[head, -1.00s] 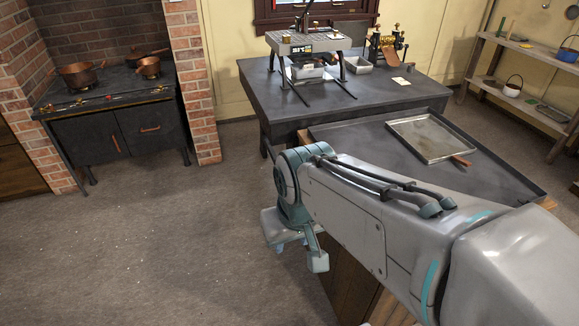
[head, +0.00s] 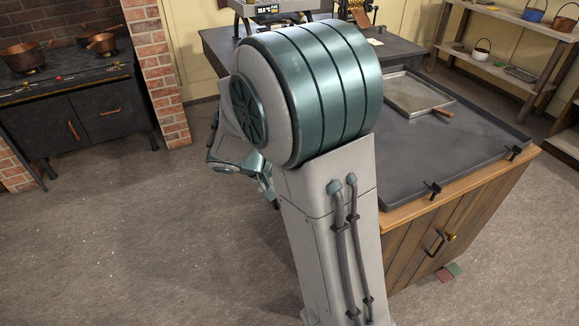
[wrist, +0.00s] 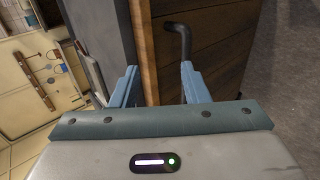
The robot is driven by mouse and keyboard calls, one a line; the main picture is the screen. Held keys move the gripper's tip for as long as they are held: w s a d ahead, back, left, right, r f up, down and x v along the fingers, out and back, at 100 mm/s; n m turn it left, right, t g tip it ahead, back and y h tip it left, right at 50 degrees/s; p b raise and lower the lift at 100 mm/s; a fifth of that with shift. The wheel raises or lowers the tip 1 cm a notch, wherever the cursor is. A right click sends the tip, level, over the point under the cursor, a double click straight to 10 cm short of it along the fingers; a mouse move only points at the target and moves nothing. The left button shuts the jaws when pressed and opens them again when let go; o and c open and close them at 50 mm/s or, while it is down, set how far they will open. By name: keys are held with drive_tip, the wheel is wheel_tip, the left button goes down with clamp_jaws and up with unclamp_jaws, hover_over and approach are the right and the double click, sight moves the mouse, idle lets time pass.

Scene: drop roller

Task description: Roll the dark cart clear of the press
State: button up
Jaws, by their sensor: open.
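The cart (head: 455,140) has a dark tray-like top with a raised rim over a brown wooden body with plank doors. It stands at the right in the head view, close to the table with the press (head: 272,12), which is cut off at the top. In the wrist view its wooden side (wrist: 220,60) is close ahead, with a dark bent handle (wrist: 182,38) on it. My gripper (wrist: 160,88) is open, its blue fingers apart before the cart's edge. The handle is beyond the right fingertip. In the head view my arm hides much of the cart's left side.
A dark table (head: 400,48) stands behind the cart. A metal tray (head: 410,92) lies on the cart top. A stove (head: 80,100) stands at the left and a shelf unit (head: 500,58) at the back right. The floor (head: 130,235) at front left is clear.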

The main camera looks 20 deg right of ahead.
drive_tip(key=w+a+f+n+t+h+b, duration=0.35)
drive_tip(key=w+f+t+h+b, duration=0.2)
drive_tip(key=w+f, duration=0.85)
drive_tip(key=shift+t+y, duration=0.35)
drive_tip(key=shift+t, duration=0.1)
drive_tip(key=x, duration=0.9)
drive_tip(key=r+b+x, duration=0.1)
drive_tip(key=x, duration=0.3)
drive_tip(key=shift+w+d, duration=0.25)
drive_tip(key=shift+d, duration=0.15)
clamp_jaws()
